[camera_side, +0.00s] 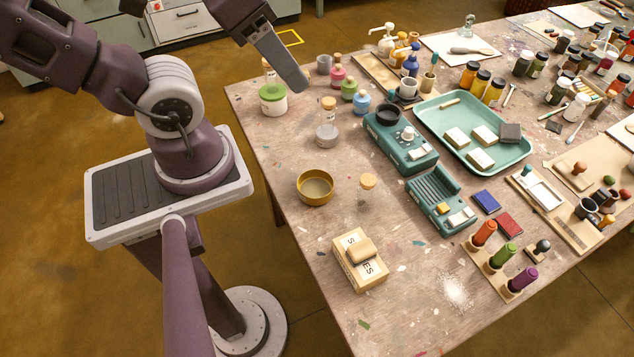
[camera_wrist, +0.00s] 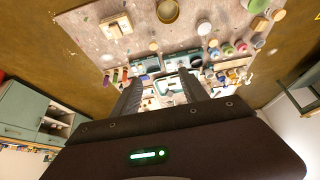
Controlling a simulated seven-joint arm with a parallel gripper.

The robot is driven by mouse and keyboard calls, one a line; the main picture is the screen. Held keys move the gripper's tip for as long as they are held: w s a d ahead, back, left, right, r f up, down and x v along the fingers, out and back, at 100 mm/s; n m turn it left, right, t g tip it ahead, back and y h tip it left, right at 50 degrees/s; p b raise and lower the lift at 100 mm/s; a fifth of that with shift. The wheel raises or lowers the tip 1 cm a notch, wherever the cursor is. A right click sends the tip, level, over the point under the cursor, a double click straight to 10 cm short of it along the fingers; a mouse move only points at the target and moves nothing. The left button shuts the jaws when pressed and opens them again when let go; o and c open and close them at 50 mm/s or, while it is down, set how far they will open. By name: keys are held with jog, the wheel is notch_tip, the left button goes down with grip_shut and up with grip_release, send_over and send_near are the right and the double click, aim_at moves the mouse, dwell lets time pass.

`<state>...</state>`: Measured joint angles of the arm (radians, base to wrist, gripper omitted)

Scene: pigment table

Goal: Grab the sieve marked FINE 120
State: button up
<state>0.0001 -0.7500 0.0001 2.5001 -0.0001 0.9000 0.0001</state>
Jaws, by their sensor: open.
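A round brass-rimmed sieve (camera_side: 315,187) lies flat near the table's left edge in the side view. It also shows at the top of the wrist view (camera_wrist: 168,11), partly cut off by the frame. No FINE 120 marking can be read on it. My gripper (camera_wrist: 163,92) has its two fingers apart with nothing held between them. In the side view my gripper (camera_side: 300,84) is high, above the table's far left corner, well apart from the sieve.
A cork-topped vial (camera_side: 367,186) stands just right of the sieve. A cardboard box (camera_side: 358,275) with a block on top and partly covered lettering is in front. A stoppered flask (camera_side: 327,125) stands behind. Teal units (camera_side: 402,147) lie to the right. Bare table surrounds the sieve's near side.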

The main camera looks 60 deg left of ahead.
jog(key=o, duration=1.1)
jog(key=shift+c, duration=0.2)
jog(key=w+d+f+m+g+y, duration=0.1)
jog(key=w+f+m+g+y, duration=0.25)
jog(key=f+m+g, duration=0.35)
jog(key=m+t+y, duration=0.5)
jog(key=m+y, duration=0.4)
jog(key=m, duration=0.5)
send_near(314, 174)
jog(key=shift+m+t, duration=0.5)
jog(key=x, duration=0.6)
jog(key=shift+s+a+f, duration=0.2)
jog(key=shift+s+f, duration=0.05)
jog(key=shift+f, duration=0.05)
jog(key=shift+c, duration=0.2)
